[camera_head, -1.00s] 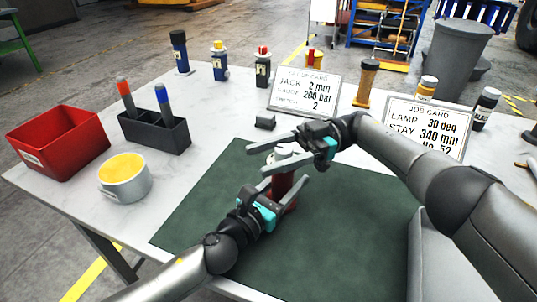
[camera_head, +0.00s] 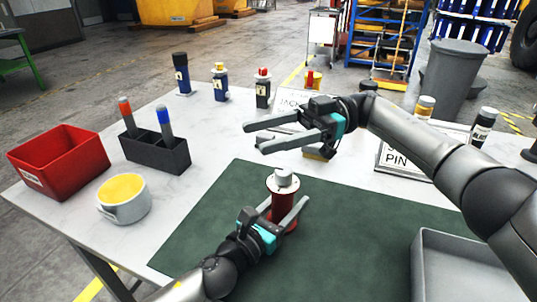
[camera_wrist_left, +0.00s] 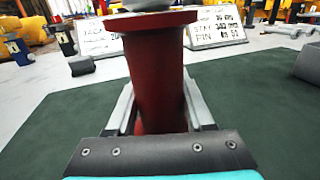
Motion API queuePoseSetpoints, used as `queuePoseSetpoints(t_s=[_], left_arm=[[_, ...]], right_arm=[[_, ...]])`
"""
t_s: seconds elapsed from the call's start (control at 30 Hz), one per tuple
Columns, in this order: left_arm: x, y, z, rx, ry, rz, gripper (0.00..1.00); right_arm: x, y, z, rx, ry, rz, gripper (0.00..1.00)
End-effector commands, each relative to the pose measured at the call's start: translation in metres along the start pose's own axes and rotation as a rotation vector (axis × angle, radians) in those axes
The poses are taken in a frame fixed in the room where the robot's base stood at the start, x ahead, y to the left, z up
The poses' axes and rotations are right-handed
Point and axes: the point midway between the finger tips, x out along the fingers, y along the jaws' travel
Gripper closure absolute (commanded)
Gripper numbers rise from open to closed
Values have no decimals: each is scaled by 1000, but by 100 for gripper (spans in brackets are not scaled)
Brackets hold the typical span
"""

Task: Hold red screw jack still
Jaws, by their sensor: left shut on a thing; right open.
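The red screw jack (camera_head: 283,208) stands upright on the green mat (camera_head: 345,225), with a wide red collar and a pale grey top. My left gripper (camera_head: 289,210) is shut on its body, one finger on each side. In the left wrist view the red body (camera_wrist_left: 155,75) fills the middle between the fingers, its top cut off by the frame edge. My right gripper (camera_head: 256,138) is open and empty, in the air above and behind the jack, apart from it.
A grey tray (camera_head: 418,262) lies at the lower right. A red bin (camera_head: 58,165), a pen holder (camera_head: 165,155) and a mug (camera_head: 124,200) stand at the left. Job cards (camera_head: 395,158) and several bottle-like items stand behind, partly hidden by my right arm. The mat's middle right is clear.

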Motion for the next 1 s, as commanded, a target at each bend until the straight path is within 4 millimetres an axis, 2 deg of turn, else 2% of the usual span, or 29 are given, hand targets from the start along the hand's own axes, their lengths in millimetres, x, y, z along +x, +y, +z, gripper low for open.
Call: queuePoseSetpoints(t_s=[0.17,0.57,0.77,1.0], left_arm=[[0,-1,-1,-3,2,-1,100],[0,-1,-1,-3,2,-1,100],[0,0,-1,-2,2,-1,100],[0,0,-1,-2,2,-1,100]], right_arm=[[0,0,-9,0,-1,-1,30],[-1,-1,-7,-36,5,5,30],[-10,-4,0,-253,25,40,30],[-25,-10,10,-644,33,110,30]])
